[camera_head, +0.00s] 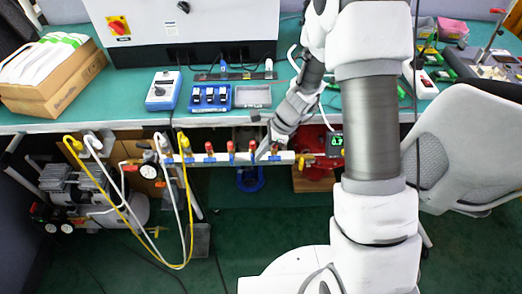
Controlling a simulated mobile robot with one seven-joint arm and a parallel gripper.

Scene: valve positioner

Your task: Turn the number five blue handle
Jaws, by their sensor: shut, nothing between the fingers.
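A pale valve bar (220,160) runs along below the front edge of the bench, with several small red and blue valve handles along it. One handle with a red top (231,146) stands near the middle of the bar, and another red-topped one (209,147) stands to its left. A blue part (274,155) shows near the right end, beside my gripper. My gripper (263,150) is shut and empty, low over the right part of the bar. Whether it touches a handle cannot be told. Handle numbers are too small to read.
Yellow hoses (184,205) and white hoses hang at the left end of the bar, by a gauge (149,170). A red round machine (316,150) with a green display is right of the bar. A grey chair (460,150) stands at the right. Green floor lies open below.

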